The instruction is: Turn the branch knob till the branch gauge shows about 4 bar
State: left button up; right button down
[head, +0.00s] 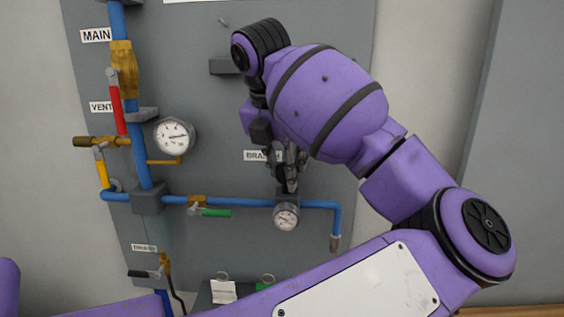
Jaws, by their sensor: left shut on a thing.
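The branch gauge (286,217) is a small round white dial on the blue branch pipe. Its needle is too small to read with certainty. The BRANCH label (257,155) is partly covered by my left gripper (289,180). That gripper points down just above the gauge, with its fingers closed at the grey regulator block (287,200). The branch knob is hidden behind or between the fingers, and the gripper looks shut on it. My right gripper is not in view.
A larger gauge (174,136) and a red lever (115,104) sit on the panel's left. A yellow lever (102,172), a green lever (212,212) and a black drain lever (142,273) are lower. My purple arm covers the right side.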

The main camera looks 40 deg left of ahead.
pick_arm(q)
jog(key=shift+a+r+m, duration=0.2)
jog(key=shift+r+m, duration=0.15)
jog(key=shift+m, duration=0.05)
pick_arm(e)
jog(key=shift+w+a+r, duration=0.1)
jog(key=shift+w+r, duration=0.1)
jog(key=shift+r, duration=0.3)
pick_arm(q)
jog(key=shift+m+h+p, duration=0.3)
jog(key=shift+p, duration=0.05)
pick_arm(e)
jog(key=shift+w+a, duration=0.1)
pick_arm(q)
jog(key=o, duration=1)
jog(key=shift+o, duration=0.2)
jog(key=shift+a+f, duration=0.1)
jog(key=shift+f, duration=0.1)
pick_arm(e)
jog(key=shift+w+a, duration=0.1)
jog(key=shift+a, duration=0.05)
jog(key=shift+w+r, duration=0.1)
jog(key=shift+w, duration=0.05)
pick_arm(q)
jog(key=v, duration=1.2)
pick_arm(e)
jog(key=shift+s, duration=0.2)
